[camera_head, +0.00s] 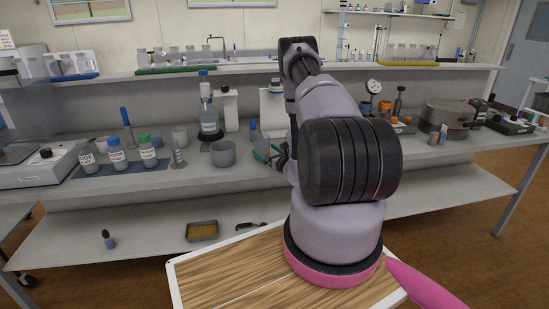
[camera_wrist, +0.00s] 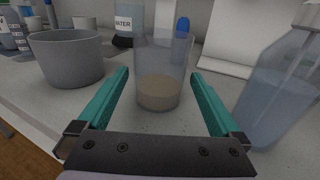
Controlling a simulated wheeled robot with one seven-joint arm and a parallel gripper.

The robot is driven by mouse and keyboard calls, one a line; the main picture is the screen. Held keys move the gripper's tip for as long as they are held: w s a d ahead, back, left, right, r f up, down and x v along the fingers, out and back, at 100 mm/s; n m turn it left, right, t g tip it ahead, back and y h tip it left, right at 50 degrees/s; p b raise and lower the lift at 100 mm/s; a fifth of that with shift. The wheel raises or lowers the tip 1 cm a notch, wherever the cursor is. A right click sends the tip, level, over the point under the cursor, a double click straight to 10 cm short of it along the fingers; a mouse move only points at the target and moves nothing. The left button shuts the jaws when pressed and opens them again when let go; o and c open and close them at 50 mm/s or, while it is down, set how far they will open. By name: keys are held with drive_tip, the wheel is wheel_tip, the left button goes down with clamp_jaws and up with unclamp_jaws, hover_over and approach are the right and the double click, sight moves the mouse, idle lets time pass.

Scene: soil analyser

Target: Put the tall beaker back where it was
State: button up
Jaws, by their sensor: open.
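The tall beaker (camera_wrist: 162,70), clear with a layer of brown soil at its bottom, stands upright on the bench in the wrist view. My gripper (camera_wrist: 160,75) has its two green fingers spread, one on each side of the beaker's near part, with visible gaps on both sides. In the head view my gripper (camera_head: 270,157) is low over the bench, partly hidden behind my arm, and I cannot make out the beaker there.
A grey pot (camera_wrist: 68,62) stands close on the left, also in the head view (camera_head: 223,153). A clear bottle of bluish liquid (camera_wrist: 268,103) is close on the right. A water bottle (camera_head: 209,124) stands behind. Labelled bottles (camera_head: 117,156) sit further left. Bare bench lies before the beaker.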

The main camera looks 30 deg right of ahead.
drive_tip(key=s, duration=0.9)
drive_tip(key=w+a+r+n+g+y, duration=0.1)
drive_tip(key=w+a+r+n+y, duration=0.1)
drive_tip(key=a+r+n+y, duration=0.45)
drive_tip(key=w+a+r+n+g+y, duration=0.1)
drive_tip(key=w+a+r+y, duration=0.15)
drive_tip(key=r, duration=0.65)
drive_tip(key=s+a+r+n+g+y, duration=0.5)
drive_tip(key=s+a+r+n+g, duration=0.5)
drive_tip(key=a+r, duration=0.3)
drive_tip(key=s+a+r+n+g+h, duration=0.2)
drive_tip(key=s+r+n+g+h, duration=0.15)
drive_tip(key=s, duration=0.25)
drive_tip(key=s+a+r+n+g+h, duration=0.2)
drive_tip(key=s+r+n+h, duration=0.1)
drive_tip(key=s+n, duration=0.3)
drive_tip(key=s+d+r+n+t+h, duration=0.3)
drive_tip(key=s+d+r+t+h, duration=0.3)
drive_tip(key=s+d+r+h, duration=0.1)
drive_tip(key=shift+d+r+n+t, duration=0.15)
drive_tip(key=shift+r+n+t, duration=0.2)
drive_tip(key=shift+r, duration=0.2)
